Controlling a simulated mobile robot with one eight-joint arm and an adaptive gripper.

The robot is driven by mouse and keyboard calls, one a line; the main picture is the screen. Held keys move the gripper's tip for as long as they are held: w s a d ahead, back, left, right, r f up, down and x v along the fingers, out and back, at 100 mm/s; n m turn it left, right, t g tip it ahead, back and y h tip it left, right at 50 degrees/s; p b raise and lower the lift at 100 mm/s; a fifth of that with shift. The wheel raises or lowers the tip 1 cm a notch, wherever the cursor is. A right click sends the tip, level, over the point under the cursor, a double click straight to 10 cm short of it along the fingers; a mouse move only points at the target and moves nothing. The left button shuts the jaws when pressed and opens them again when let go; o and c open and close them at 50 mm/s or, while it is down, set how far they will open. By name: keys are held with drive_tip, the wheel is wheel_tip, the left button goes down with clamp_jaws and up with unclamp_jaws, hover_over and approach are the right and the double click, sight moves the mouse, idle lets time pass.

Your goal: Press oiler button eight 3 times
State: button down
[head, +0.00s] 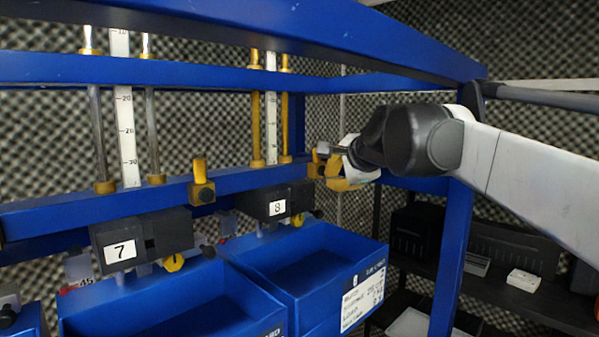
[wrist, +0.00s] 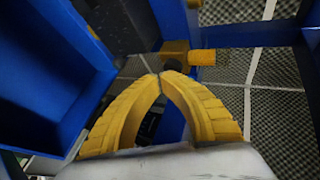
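The dark oiler box with the white label 8 (head: 277,207) is fixed under the blue beam. To its right, on the same beam, is a yellow block fitting (head: 317,163), partly hidden by my gripper. In the wrist view this yellow fitting (wrist: 175,54) has a short yellow cylinder (wrist: 202,57) sticking out to the right. My gripper (head: 330,178) has yellow fingers and is right beside the fitting. In the wrist view its fingertips (wrist: 160,77) meet, with nothing seen between them, just below the fitting. I cannot tell whether they touch it.
A box labelled 7 (head: 122,248) and another yellow fitting (head: 201,184) are to the left. Blue bins (head: 325,268) stand below the beam. A blue post (head: 452,255) stands below my arm. A dark shelf (head: 520,290) is at right.

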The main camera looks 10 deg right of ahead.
drive_tip(key=shift+w+a, duration=0.2)
drive_tip(key=shift+w, duration=0.05)
idle(0.4)
idle(0.3)
drive_tip(key=shift+s+d, duration=0.5)
drive_tip(key=shift+s, duration=0.25)
drive_tip(key=shift+s+d, duration=0.75)
drive_tip(key=shift+s, duration=0.25)
drive_tip(key=shift+s+d, duration=0.75)
drive_tip(key=shift+s, duration=0.25)
idle(0.4)
drive_tip(key=shift+w+a, duration=0.75)
drive_tip(key=shift+w, duration=0.3)
drive_tip(key=shift+w+a, duration=0.75)
drive_tip(key=shift+w, duration=0.25)
